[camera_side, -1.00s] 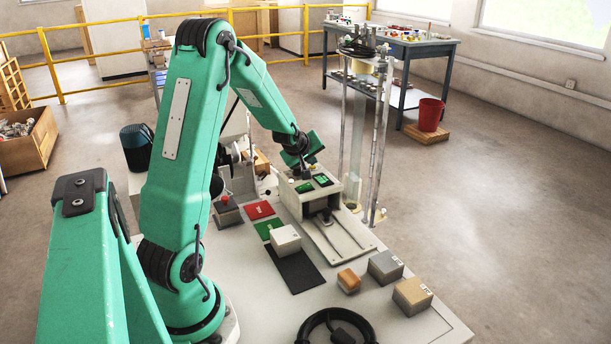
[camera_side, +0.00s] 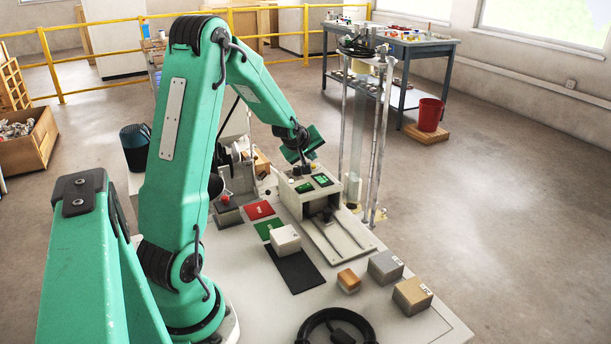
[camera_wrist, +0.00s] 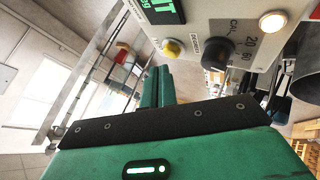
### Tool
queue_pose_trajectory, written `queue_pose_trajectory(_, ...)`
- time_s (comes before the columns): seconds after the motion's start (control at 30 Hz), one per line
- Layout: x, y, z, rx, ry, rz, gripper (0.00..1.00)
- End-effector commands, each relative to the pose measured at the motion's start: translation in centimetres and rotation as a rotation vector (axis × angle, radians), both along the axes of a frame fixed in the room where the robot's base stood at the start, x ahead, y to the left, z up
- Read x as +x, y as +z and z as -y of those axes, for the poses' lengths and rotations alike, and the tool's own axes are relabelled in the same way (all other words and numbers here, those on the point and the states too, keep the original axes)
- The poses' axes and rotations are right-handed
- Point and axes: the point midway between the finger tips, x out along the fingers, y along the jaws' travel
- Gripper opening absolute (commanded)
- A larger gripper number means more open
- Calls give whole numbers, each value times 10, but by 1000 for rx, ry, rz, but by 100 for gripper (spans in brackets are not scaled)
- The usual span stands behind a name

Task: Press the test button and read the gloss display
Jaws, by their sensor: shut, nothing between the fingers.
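The tester (camera_side: 349,186) is a pale box with two green-lit displays (camera_side: 322,180) on its sloped top; their text is too small in the side view. The wrist view shows part of one display (camera_wrist: 160,8), cut off at the edge, so I cannot read a full value. Its panel has a yellow button (camera_wrist: 173,48), a black knob (camera_wrist: 216,53) and a lit whitish button (camera_wrist: 272,22). I cannot tell which is the test button. My gripper (camera_wrist: 158,72) is shut and empty, its tips close to the yellow button; it hangs just above the panel in the side view (camera_side: 305,164).
A white tile block (camera_side: 285,239) stands on the dark mat (camera_side: 298,272), beside red (camera_side: 259,210) and green pads. Orange (camera_side: 348,280), grey (camera_side: 385,266) and tan (camera_side: 412,294) blocks stand at the right. A coiled black cable (camera_side: 303,330) lies at the front. Metal posts (camera_side: 378,150) stand behind the tester.

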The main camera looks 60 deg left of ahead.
Motion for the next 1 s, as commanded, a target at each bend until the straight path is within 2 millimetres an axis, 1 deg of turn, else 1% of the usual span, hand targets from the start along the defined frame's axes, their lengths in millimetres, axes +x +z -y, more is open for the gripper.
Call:
queue_pose_trajectory(0.33, 0, 1, 0, 1, 0, 1, 0)
queue_pose_trajectory(0.47, 0, 5, 0, 1, 0, 1, 0)
queue_pose_trajectory(1.0, 0, 42, 0, 1, 0, 2, 0)
